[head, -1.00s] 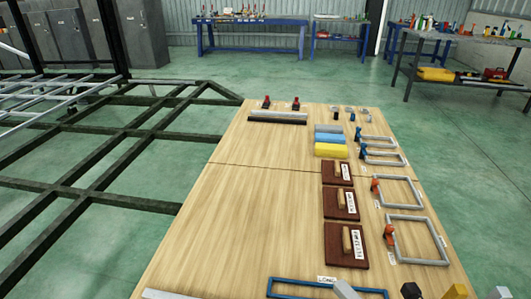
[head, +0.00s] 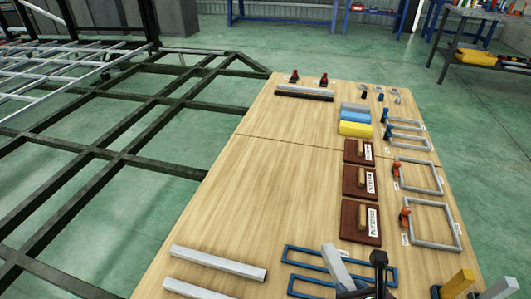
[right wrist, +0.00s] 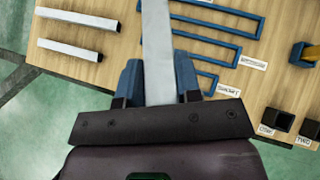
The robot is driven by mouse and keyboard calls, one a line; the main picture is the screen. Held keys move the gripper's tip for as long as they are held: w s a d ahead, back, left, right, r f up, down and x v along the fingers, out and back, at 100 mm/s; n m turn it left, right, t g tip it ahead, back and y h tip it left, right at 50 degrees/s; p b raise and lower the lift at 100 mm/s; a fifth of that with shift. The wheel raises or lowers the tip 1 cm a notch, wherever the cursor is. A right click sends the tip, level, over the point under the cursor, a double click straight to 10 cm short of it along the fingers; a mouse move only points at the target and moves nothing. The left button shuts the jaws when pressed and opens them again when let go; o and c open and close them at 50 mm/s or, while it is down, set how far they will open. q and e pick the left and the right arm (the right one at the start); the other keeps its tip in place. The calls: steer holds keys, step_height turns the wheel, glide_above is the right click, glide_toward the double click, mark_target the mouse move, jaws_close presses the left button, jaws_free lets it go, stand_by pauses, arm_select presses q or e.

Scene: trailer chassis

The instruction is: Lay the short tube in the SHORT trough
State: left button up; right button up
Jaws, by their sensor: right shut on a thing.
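My right gripper (head: 362,287) is shut on a light grey square tube (head: 333,263), which I take for the short tube. It hangs over the blue troughs and shows between the blue fingers in the right wrist view (right wrist: 157,52), its far end cut off by the picture edge. The smallest blue trough, which I take for the SHORT trough (right wrist: 214,80), lies partly hidden beside the right finger. A middle trough (right wrist: 238,50) and a longer trough (right wrist: 262,15) lie beyond it. In the head view I cannot make out the smallest trough. My left gripper is not in view.
Two other light grey tubes (head: 218,263) (head: 195,289) lie on the table left of the troughs. Brown handled blocks (head: 360,222) and grey frames (head: 432,222) stand farther back. A yellow post (head: 457,284) and black sockets (right wrist: 277,121) are at the right. The table's middle is clear.

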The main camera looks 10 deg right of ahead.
steer(key=w+r+t+p, duration=0.2)
steer(key=r+p, duration=0.3)
steer(key=r, duration=0.6)
steer(key=w+r+t+p, duration=0.15)
steer(key=r+p, duration=0.35)
steer(key=r, duration=0.6)
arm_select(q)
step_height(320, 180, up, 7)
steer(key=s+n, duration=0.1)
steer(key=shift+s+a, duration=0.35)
arm_select(e)
glide_above(345, 279)
steer(key=s, duration=0.2)
steer(key=shift+w+f, duration=0.1)
steer(key=shift+f, duration=2.25)
